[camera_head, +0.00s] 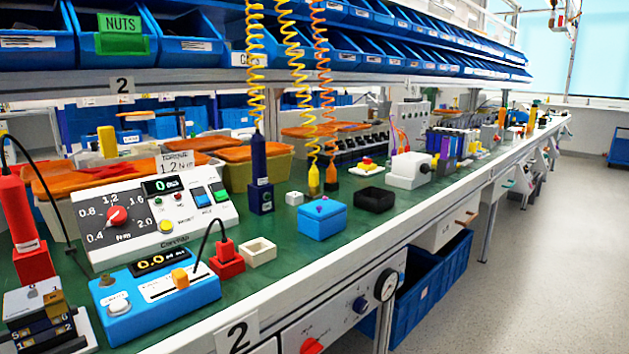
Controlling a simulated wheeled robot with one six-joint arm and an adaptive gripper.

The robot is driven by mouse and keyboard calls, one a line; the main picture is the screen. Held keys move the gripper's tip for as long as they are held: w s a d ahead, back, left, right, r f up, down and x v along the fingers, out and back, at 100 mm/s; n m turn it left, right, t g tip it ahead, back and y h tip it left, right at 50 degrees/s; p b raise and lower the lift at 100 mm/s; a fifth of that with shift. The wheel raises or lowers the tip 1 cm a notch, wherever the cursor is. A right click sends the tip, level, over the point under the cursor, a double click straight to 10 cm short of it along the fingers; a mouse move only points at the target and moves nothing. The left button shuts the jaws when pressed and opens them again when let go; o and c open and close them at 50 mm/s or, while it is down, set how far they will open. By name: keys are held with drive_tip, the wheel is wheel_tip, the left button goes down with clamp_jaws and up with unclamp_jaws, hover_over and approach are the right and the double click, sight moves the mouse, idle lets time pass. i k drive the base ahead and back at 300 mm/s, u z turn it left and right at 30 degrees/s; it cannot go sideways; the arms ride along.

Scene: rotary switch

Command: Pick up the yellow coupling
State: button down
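No thing in view can be told for certain as the yellow coupling. A yellow upright cylinder (107,142) shows at the left, behind the white torque unit. Yellow-ended tools (314,181) hang on coiled hoses at mid bench. My gripper is not in view.
The white torque unit (215,214) with dials and the blue device (125,310) fill the near left. A blue box (322,220), a black tray (375,199) and a white box (408,171) stand mid bench. Blue bins (185,48) line the shelf above. Open floor lies right.

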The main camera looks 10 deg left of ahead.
sight(313, 173)
drive_tip(key=z, duration=0.85)
drive_tip(key=i, duration=1.9)
drive_tip(key=u, duration=3.05)
